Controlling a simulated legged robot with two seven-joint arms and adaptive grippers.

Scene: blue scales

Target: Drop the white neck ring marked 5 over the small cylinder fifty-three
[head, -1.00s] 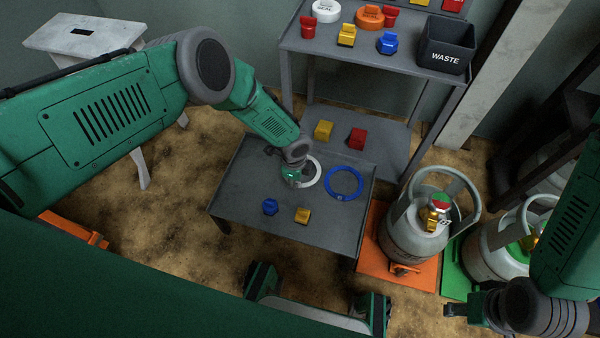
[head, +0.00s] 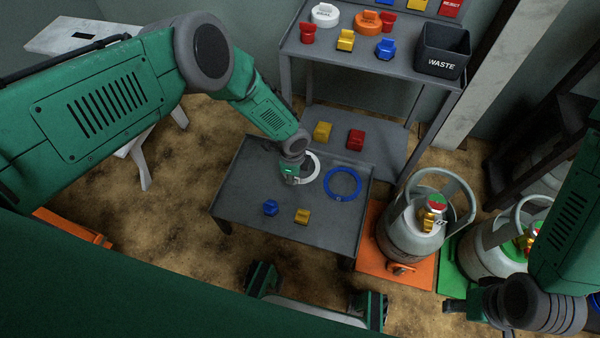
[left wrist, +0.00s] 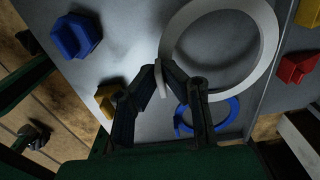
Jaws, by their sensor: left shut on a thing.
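The white neck ring (head: 312,168) is at the far side of the low grey table, its number not readable. My left gripper (head: 289,178) is shut on the ring's near-left rim. In the left wrist view the fingers (left wrist: 162,88) pinch the rim of the ring (left wrist: 272,42), which looks much larger than the blue ring. Two grey gas cylinders stand right of the table: one (head: 399,243) on an orange pad, one (head: 482,259) on a green pad. I cannot read which is fifty-three. My right gripper (head: 456,306) is at the lower right; its fingers are unclear.
On the low table (head: 245,185) lie a blue ring (head: 343,184), a blue block (head: 270,208) and a yellow block (head: 302,216). A shelf behind holds caps, blocks and a waste bin (head: 442,52). Handles and valves rise from both cylinder tops.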

